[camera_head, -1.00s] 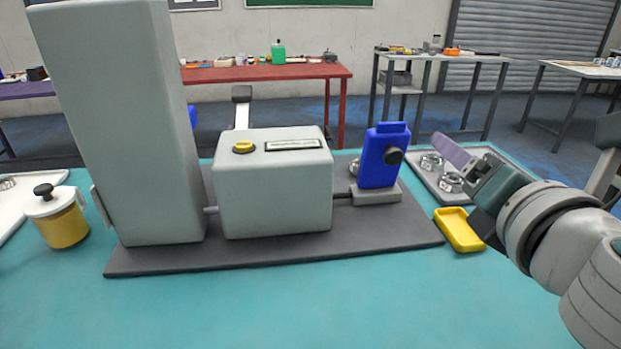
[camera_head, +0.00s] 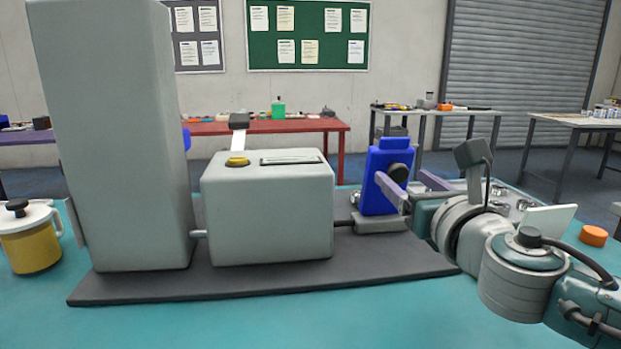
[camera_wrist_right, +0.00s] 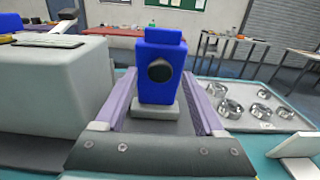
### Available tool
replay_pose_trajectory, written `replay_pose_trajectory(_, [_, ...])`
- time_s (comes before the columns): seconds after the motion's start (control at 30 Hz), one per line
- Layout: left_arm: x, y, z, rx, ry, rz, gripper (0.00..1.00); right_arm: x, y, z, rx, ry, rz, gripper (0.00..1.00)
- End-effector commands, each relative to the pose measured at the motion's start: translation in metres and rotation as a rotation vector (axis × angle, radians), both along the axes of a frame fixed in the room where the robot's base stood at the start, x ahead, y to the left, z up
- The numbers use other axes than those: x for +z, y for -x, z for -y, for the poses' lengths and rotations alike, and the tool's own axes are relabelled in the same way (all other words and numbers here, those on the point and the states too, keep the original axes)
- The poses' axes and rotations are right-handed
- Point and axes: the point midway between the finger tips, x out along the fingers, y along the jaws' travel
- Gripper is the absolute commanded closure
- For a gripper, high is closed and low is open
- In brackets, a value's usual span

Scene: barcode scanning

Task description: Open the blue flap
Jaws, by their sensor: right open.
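The blue flap (camera_head: 374,183) stands upright on a small grey foot at the right end of the machine. A round black knob (camera_head: 398,172) sits on its front. My right gripper (camera_head: 408,188) is open, its purple fingers pointing at the flap from the right front. In the right wrist view the flap (camera_wrist_right: 158,95) appears between the two fingers, with the knob (camera_wrist_right: 159,70) facing me. I see nothing held, and the fingers look clear of the knob in that view. My left gripper is in neither view.
A grey box (camera_head: 265,215) with a yellow button stands left of the flap, beside a tall grey column (camera_head: 120,150). A tray of metal rings (camera_wrist_right: 283,122) lies at the right. A yellow canister (camera_head: 30,240) stands far left. An orange round piece (camera_head: 593,236) is far right.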

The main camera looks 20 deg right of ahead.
Motion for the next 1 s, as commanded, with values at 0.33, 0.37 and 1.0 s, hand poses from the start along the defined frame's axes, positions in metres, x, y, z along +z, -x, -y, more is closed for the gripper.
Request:
replay_pose_trajectory(0.33, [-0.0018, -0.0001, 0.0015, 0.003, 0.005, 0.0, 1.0, 0.0002, -0.0099, 0.0021, 0.001, -0.002, 0.0, 0.29])
replay_pose_trajectory(0.37, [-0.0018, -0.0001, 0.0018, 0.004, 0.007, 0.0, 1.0, 0.0002, -0.0098, 0.0021, 0.001, -0.002, 0.0, 0.29])
replay_pose_trajectory(1.0, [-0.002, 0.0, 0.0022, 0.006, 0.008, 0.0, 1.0, 0.0, -0.0094, 0.0023, 0.0, -0.002, -0.001, 0.97])
